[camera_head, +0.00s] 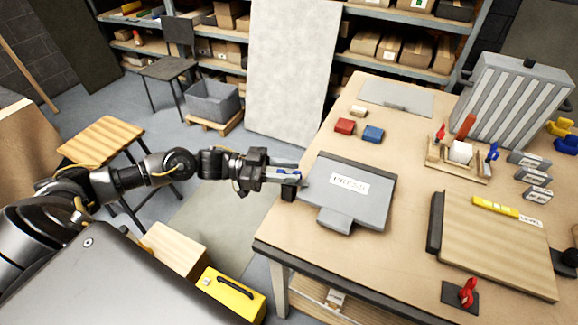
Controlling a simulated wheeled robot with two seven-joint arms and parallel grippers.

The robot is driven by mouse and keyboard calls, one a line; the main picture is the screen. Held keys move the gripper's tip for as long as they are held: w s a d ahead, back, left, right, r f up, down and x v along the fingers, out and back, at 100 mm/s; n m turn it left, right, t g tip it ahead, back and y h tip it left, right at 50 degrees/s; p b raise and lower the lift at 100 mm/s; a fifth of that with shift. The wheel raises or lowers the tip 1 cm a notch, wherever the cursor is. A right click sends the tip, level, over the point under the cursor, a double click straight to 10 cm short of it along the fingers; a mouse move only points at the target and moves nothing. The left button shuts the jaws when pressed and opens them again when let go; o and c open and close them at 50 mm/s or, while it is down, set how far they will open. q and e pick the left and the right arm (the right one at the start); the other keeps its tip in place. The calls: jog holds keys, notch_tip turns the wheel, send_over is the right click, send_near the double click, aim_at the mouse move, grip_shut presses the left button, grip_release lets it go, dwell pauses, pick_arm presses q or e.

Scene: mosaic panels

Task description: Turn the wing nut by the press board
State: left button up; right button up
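The press board is a grey panel (325,205) with a white label, lying flat near the table's left edge. My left gripper (287,174) reaches in from the left, its fingertips at the board's left edge, just above a small black block (289,192). A bit of blue shows between the fingers. It may be the wing nut, but the fingers hide most of it, and I cannot tell whether they are closed on it. My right gripper is not in view.
A red wing-shaped piece (467,293) stands on a black plate at the front right. Red (344,126) and blue (373,134) blocks lie behind the press board. A wooden board (490,250) lies to its right. A ribbed grey panel (515,100) stands at the back.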

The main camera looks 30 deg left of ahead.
pick_arm(q)
jog(key=shift+w+d, duration=0.15)
jog(key=shift+d, duration=0.25)
jog(key=shift+c, duration=0.4)
grip_shut()
jog(key=m+g+b, duration=0.2)
jog(key=g+b, duration=0.1)
jog(key=m+g+h+b, duration=0.1)
jog(key=b, duration=0.1)
jog(key=shift+w+f+g, duration=0.1)
jog(key=shift+f+g, duration=0.2)
jog(key=shift+r+m+g+b, duration=0.1)
jog(key=shift+m+g+b, duration=0.2)
jog(key=shift+g+b, duration=0.2)
jog(key=shift+r+g, duration=0.15)
jog(key=shift+g, duration=0.15)
